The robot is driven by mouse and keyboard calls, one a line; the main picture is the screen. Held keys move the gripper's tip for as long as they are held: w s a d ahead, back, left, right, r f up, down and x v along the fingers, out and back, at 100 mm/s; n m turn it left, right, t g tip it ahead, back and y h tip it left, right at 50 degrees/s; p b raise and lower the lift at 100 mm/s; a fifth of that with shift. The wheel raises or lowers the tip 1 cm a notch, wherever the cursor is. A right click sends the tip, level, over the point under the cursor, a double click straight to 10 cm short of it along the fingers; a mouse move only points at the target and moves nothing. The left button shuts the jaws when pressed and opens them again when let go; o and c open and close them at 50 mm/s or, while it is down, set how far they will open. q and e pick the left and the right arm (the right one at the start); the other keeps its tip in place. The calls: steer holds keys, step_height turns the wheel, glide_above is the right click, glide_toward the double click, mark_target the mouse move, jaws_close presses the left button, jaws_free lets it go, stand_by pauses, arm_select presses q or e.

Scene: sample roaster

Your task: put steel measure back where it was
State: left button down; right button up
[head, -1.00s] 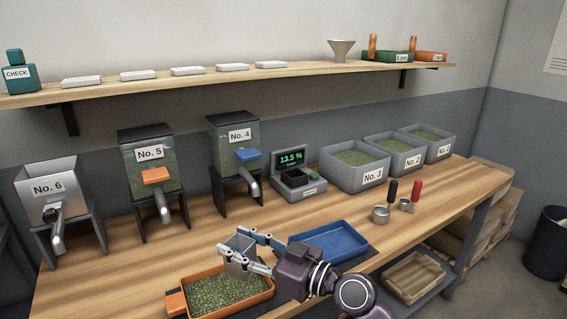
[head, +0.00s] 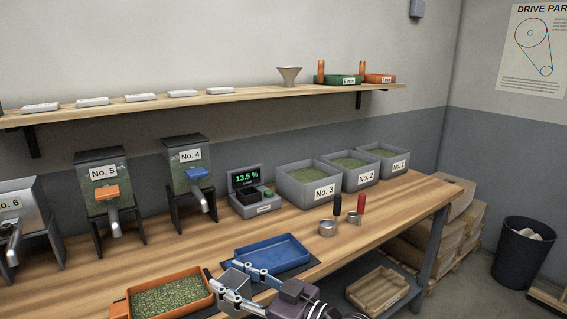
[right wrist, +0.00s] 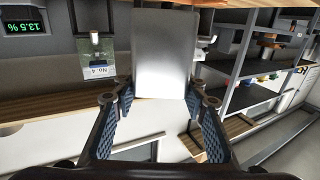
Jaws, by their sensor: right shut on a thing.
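My right gripper (head: 246,280) is shut on the steel measure (head: 236,274), a grey, square-sided metal vessel. It holds it between the orange tray (head: 124,309) and the blue tray (head: 300,247), near the front of the bench. In the right wrist view the measure (right wrist: 163,50) is a bright steel face between the two fingertips (right wrist: 160,92). Its inside is hidden there, so I cannot tell whether it holds anything. My left gripper is not in view.
Green beans fill the orange tray; the blue tray looks empty. A meter (head: 255,200) reads 13.5 %. Grey bins, such as No. 3 (head: 322,203), line the back. A black-handled cup (head: 327,228) and a red-handled cup (head: 354,218) stand right, with bare bench around them.

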steer(key=shift+s+d+f, duration=0.2)
steer(key=shift+s+d, duration=0.05)
steer(key=shift+s, duration=0.05)
steer(key=s+d+f+m+t+h, duration=0.2)
steer(key=s+d+m+t+h, duration=0.1)
steer(key=d, duration=0.6)
steer(key=s+d+f+m+t+h, duration=0.2)
steer(key=s+d+m+t+h, duration=0.1)
steer(key=s+d+h, duration=0.4)
steer(key=s+d+f+m+t+h, duration=0.2)
steer(key=s+d+m+h, duration=0.3)
steer(key=s+d, duration=0.5)
steer(key=shift+d+m+t, duration=0.3)
steer(key=shift+d+t, duration=0.1)
steer(key=shift+d, duration=0.85)
steer(key=shift+d+f, duration=0.1)
steer(key=shift+f, duration=0.05)
steer(key=shift+w+d+f, duration=0.1)
steer(key=shift+d+f, duration=0.05)
steer(key=shift+f, duration=0.45)
